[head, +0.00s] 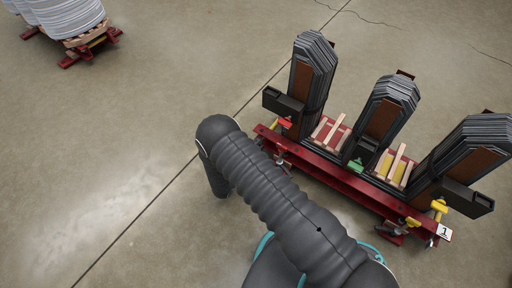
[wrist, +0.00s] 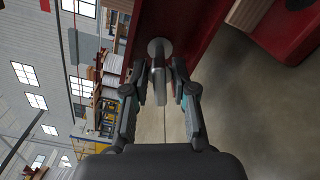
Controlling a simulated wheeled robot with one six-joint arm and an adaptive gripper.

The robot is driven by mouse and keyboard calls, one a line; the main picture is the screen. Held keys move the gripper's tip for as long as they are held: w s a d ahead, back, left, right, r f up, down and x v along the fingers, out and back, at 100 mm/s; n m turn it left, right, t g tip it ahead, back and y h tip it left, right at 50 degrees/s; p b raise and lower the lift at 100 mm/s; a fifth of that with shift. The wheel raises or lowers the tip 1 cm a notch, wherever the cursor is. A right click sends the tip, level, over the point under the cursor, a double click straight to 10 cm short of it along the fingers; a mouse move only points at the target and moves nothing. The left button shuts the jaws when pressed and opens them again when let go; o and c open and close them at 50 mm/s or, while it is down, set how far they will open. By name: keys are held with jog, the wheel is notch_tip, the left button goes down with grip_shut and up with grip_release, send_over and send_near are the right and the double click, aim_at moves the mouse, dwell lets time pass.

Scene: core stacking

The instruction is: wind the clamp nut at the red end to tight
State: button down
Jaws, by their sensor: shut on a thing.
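The clamp nut (wrist: 157,80) shows in the wrist view as a grey metal part with a round disc above it, against the red beam. My gripper (wrist: 160,88) has one finger on each side of it and is shut on it. In the head view the red end of the stand is marked by a red piece (head: 285,123) at the left of the red base beam (head: 345,178). My arm reaches towards that end, and my fingers and the nut cannot be made out there. How tight the nut is cannot be told.
Three dark stacked core legs (head: 388,105) stand on the base, with a green piece (head: 356,164) in the middle and a yellow piece (head: 439,207) at the right. Another red stand (head: 90,45) is at the back left. The floor on the left is clear.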

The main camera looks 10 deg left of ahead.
jog(key=shift+m, duration=0.9)
jog(key=m, duration=0.4)
jog(key=shift+m, duration=0.4)
jog(key=c, duration=0.9)
grip_release()
jog(key=shift+o, duration=0.2)
jog(key=v, duration=1.2)
jog(key=shift+f, duration=0.1)
